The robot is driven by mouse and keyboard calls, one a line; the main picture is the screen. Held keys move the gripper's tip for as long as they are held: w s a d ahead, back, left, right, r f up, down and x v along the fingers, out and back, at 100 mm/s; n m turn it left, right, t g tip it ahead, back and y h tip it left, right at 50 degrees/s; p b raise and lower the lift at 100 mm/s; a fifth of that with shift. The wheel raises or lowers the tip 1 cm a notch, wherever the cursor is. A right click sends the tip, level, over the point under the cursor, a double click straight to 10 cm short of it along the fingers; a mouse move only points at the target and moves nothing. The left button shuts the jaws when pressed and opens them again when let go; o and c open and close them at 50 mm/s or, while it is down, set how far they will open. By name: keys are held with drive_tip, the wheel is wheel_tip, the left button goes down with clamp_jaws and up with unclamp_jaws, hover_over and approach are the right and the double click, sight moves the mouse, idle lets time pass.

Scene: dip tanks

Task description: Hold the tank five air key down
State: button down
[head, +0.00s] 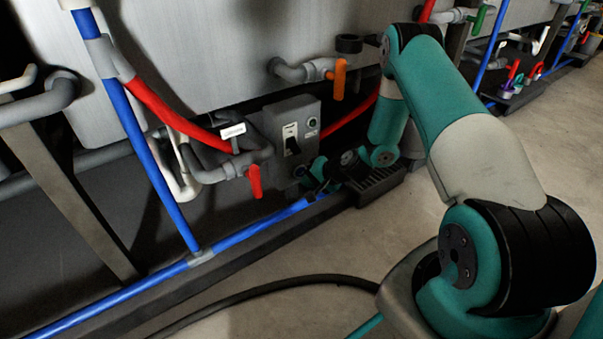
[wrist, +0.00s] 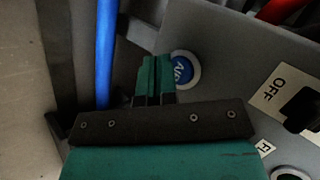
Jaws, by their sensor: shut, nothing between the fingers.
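The air key is a round blue button (wrist: 183,69) with a white rim and white letters, on the face of a grey control box (wrist: 225,55). In the wrist view my gripper (wrist: 157,62) has its two green fingers shut together, with nothing between them. The fingertips are just left of the blue key and overlap its edge in the picture; I cannot tell whether they touch it. In the head view the control box (head: 306,108) is under the tank, and my gripper (head: 312,186) is low against its lower part.
A black switch (head: 291,146) and a round button (head: 312,122) are higher on the box. An orange-handled valve (head: 339,80) is above; a red-handled valve (head: 254,181) is left. A blue pipe (head: 130,293) runs along the floor edge. Open floor lies in front.

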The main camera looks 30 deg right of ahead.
drive_tip(key=shift+w, duration=0.15)
idle(0.4)
drive_tip(key=shift+w, duration=0.3)
drive_tip(key=shift+w, duration=0.4)
idle(1.8)
drive_tip(key=shift+s+p, duration=0.5)
drive_tip(key=shift+s, duration=0.35)
drive_tip(key=s+p, duration=0.1)
drive_tip(key=s, duration=0.4)
drive_tip(key=shift+p, duration=0.3)
idle(0.4)
